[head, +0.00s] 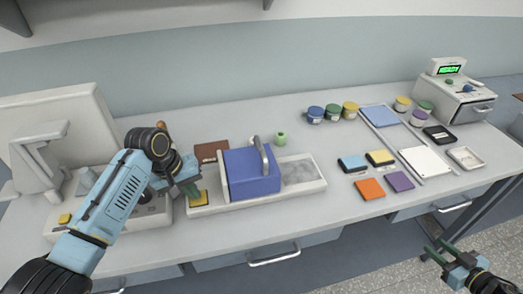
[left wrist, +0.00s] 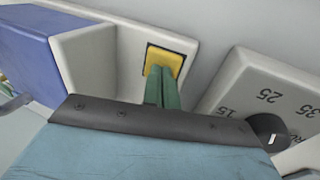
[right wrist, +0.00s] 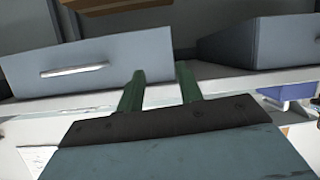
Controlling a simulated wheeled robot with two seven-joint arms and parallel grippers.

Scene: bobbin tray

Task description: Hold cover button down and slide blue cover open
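The blue cover (head: 250,176) with a grey handle (head: 264,155) sits on a long white tray (head: 316,184). It lies over the tray's middle, and a grey compartment shows to its right. The yellow cover button (head: 198,198) is at the tray's left end. My left gripper (head: 191,189) is over the button, and in the left wrist view its green fingers are together, with their tips at the yellow button (left wrist: 164,61). The fingers look shut with nothing between them. My right gripper (head: 434,251) is open and empty, low in front of the table at the right.
A white machine with a dial (head: 146,212) stands just left of the tray. Jars (head: 333,112), coloured pads (head: 369,189) and a white box (head: 467,159) lie to the right. Drawers with handles (head: 273,258) line the front.

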